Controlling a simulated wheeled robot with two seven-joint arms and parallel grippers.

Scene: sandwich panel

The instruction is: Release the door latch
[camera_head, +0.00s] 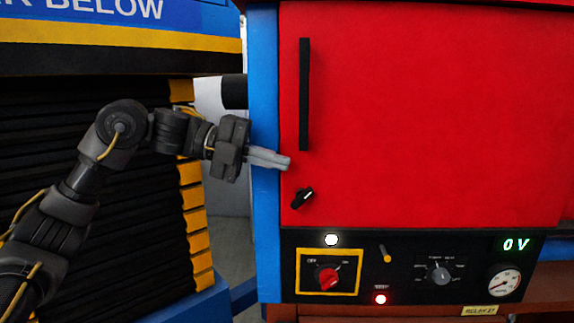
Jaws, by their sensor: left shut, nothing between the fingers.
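A red door (430,110) fills the right half of the head view and looks shut in its frame. A long black vertical handle (305,95) is on its left side. A small black latch knob (303,198) with a light mark sits near the door's lower left corner, turned at a slant. My left gripper (288,162) is shut and empty, its fingers pointing right across the blue frame post to the door's left edge. Its tips are above and slightly left of the latch knob, apart from it in the picture. My right gripper is not in view.
Black ribbed bellows (150,200) stand behind my left arm.

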